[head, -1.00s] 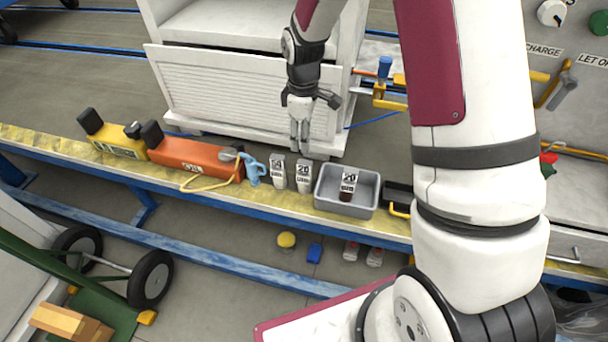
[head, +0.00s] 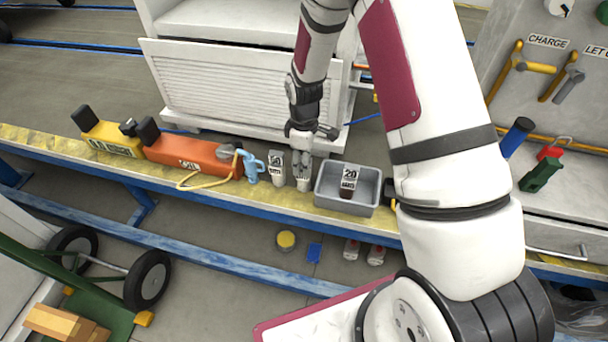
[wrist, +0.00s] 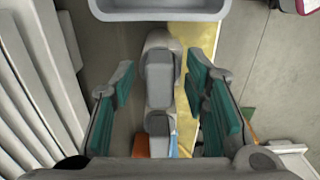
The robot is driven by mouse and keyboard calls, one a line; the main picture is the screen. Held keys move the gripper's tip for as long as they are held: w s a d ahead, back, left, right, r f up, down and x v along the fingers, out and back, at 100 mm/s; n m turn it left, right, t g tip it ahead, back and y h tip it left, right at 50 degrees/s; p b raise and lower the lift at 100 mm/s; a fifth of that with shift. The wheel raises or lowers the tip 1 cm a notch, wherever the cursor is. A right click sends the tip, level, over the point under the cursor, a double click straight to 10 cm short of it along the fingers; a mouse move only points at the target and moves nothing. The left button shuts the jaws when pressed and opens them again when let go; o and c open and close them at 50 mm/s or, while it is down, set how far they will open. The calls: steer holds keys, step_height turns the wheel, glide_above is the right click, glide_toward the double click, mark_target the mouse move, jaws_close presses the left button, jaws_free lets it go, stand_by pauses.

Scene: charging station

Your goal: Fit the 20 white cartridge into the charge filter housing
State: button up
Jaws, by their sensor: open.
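A white cartridge (head: 303,185) stands upright on the bench, its label now covered by my gripper (head: 303,168). In the wrist view, my open gripper (wrist: 162,92) has its teal-padded fingers either side of this cartridge (wrist: 160,72), with gaps showing. A second white cartridge (head: 277,172) stands just left of it; its label number is hard to read. A third cartridge, labelled 20 (head: 349,178) and dark at its lower end, is in the grey tray (head: 332,203). The panel has a CHARGE label (head: 547,41); I cannot make out the filter housing.
The grey tray is close on the right of the cartridges. A blue clip-like item (head: 250,167), an orange box (head: 188,155) and a yellow box (head: 112,140) lie to the left. The bench is narrow, with its front edge close. Levers (head: 532,67) are on the right panel.

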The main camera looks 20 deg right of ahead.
steer(key=shift+r, duration=0.1)
steer(key=shift+c, duration=0.6)
jaws_close()
